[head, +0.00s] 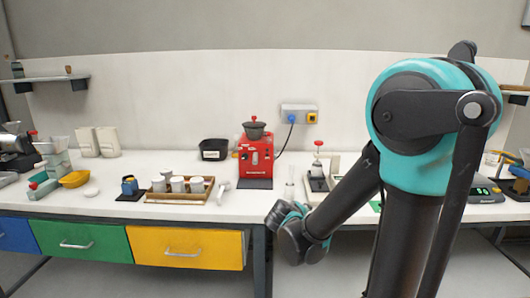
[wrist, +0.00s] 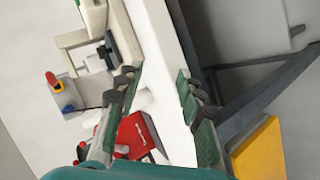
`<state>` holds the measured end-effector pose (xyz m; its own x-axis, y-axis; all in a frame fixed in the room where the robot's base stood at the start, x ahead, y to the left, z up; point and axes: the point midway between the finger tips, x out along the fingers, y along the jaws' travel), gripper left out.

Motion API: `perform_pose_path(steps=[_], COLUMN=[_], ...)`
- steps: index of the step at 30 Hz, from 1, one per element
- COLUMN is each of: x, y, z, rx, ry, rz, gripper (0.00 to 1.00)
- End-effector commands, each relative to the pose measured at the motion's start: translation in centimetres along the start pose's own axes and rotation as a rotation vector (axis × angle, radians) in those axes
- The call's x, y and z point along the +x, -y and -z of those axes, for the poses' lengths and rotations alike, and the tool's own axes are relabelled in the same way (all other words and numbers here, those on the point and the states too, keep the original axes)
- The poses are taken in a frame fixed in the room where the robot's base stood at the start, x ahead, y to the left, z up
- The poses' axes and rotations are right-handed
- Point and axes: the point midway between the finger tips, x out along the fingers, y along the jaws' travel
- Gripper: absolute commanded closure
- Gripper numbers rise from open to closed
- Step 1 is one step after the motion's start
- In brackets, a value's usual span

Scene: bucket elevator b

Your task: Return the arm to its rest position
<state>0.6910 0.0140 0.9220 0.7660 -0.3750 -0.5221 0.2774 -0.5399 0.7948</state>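My arm, teal and black, fills the right of the head view and bends down to the left. Its wrist end (head: 300,235) hangs in front of the bench's front edge; my fingers are hard to make out there. In the wrist view my gripper (wrist: 160,80) has its two green-padded fingers spread apart. I see nothing held between them, only the white bench top beyond.
The white bench (head: 150,208) has yellow (head: 185,248) and green (head: 80,243) drawers. On it stand a red machine (head: 255,160), a wooden tray of white cups (head: 180,198), a black bin (head: 213,150) and a small press (head: 318,180). Shelves flank the wall.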

Motion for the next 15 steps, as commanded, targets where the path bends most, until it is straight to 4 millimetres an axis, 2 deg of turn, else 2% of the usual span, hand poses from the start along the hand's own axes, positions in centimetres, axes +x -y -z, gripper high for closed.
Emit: perform_pose_path(steps=[1, 6, 10, 12, 15], x=[-0.1, -1.9, -4.4, -5.7, -7.3], y=[0.1, 2.8, 5.7, 7.1, 8.7], z=[-3.4, -11.8, -16.0, -17.3, -18.3], rx=[0.076, 0.335, 0.529, 0.618, 0.716], ry=[0.058, 0.212, 0.299, 0.328, 0.354], rz=[0.057, 0.267, 0.416, 0.483, 0.557], gripper=[0.62, 0.62, 0.62, 0.62, 0.62])
